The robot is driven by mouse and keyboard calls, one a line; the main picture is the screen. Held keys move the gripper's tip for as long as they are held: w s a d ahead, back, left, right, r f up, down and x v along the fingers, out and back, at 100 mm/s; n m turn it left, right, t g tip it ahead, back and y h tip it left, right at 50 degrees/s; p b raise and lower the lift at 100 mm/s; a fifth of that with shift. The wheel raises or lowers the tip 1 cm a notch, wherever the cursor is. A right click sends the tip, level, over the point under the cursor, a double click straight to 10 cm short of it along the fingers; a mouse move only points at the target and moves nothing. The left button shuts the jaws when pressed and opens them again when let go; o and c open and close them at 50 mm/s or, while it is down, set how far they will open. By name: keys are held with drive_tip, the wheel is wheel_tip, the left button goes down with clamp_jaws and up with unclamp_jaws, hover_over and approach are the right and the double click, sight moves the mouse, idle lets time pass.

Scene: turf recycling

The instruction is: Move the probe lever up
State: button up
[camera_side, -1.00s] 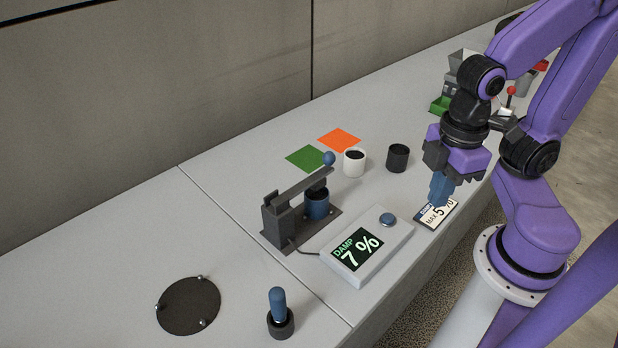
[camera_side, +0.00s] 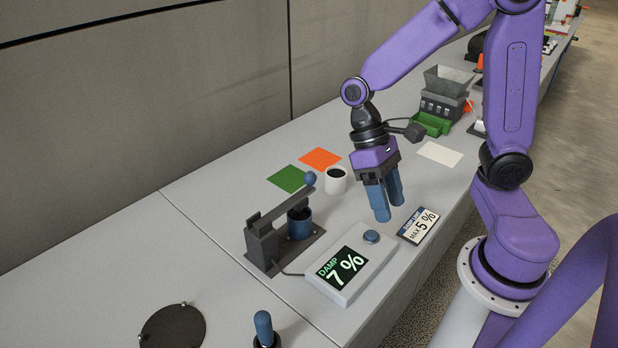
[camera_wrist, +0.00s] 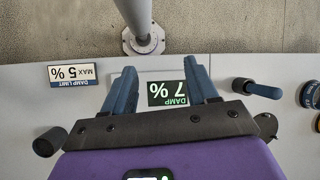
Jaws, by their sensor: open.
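The probe lever (camera_side: 280,205) is a dark grey bar on a block stand, with a blue ball knob (camera_side: 310,178) at its right end. The bar passes over a blue cup (camera_side: 299,224). My gripper (camera_side: 390,211) is open and empty, pointing down to the right of the lever and clear of it, behind the damp display box (camera_side: 350,265). The display reads 7 %. In the wrist view my gripper (camera_wrist: 158,72) has its two blue fingers apart, either side of the display (camera_wrist: 167,93). I cannot make out the lever there.
A white cup (camera_side: 336,181) stands behind the knob, near green (camera_side: 289,178) and orange (camera_side: 320,158) squares. A "max 5 %" card (camera_side: 418,226) lies right of my fingers. A blue-handled tool (camera_side: 264,326) stands in front. A dark cylinder (camera_wrist: 47,141) shows in the wrist view.

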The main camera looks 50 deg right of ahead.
drive_tip(key=w+d+f+m+g+y, duration=0.2)
drive_tip(key=w+m+y, duration=0.2)
drive_tip(key=w+m, duration=0.25)
drive_tip(key=m+t+y, duration=1.1)
drive_tip(key=m+y, duration=0.2)
drive_tip(key=m, duration=0.5)
approach(309, 177)
drive_tip(key=a, duration=0.3)
drive_tip(key=w+a, duration=0.1)
drive_tip(key=a, duration=0.2)
drive_tip(key=w+a, duration=0.1)
drive_tip(key=a, duration=0.2)
drive_tip(key=shift+w+f, duration=0.15)
drive_tip(key=shift+f, duration=0.15)
clamp_jaws()
